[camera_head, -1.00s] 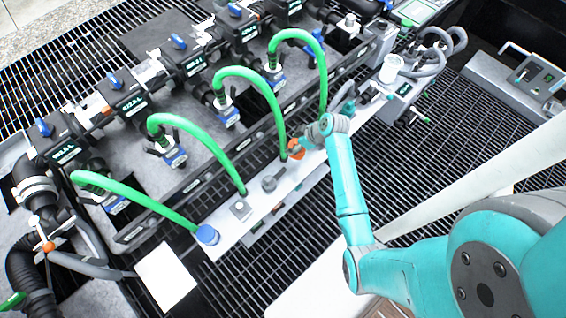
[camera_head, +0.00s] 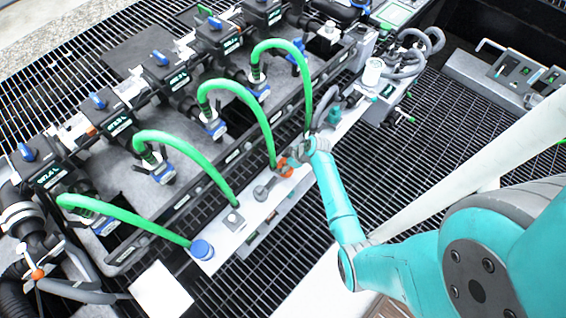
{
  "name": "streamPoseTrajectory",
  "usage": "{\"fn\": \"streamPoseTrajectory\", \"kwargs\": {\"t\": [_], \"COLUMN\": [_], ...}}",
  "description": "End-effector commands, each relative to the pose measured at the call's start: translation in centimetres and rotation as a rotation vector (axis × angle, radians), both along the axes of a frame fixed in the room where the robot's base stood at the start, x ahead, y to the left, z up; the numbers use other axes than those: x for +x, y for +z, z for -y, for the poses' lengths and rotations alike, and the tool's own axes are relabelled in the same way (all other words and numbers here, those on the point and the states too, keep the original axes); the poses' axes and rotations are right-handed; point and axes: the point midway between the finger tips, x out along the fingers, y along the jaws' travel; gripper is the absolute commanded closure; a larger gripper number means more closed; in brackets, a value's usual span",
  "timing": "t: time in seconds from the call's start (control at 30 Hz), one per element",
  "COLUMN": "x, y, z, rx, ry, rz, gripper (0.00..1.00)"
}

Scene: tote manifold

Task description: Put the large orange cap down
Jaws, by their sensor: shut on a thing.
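The large orange cap (camera_head: 286,168) is small in the head view, at my gripper's tip, over the white rail. My gripper (camera_head: 297,156) is shut on it at the end of the teal arm. The fingers are small and partly blend with the grey parts around them. I cannot tell whether the cap touches the rail.
The white rail (camera_head: 220,240) carries a blue cap (camera_head: 202,249) at its near end and a grey fitting (camera_head: 262,190) close to the orange cap. A green hose (camera_head: 240,90) arches down just beside my gripper. A white card (camera_head: 160,291) lies at lower left.

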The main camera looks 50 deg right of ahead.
Motion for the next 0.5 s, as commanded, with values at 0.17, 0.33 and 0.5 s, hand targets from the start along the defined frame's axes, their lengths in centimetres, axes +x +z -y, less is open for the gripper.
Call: {"fn": "streamPoseTrajectory", "kwargs": {"t": [0.17,0.33,0.5], "x": [0.01,0.0,0.0], "y": [-0.19,-0.19,-0.19], "z": [0.01,0.0,0.0], "rx": [0.0,0.0,0.0], "ry": [0.0,0.0,0.0], "rz": [0.0,0.0,0.0], "gripper": [0.22,0.06,0.06]}}
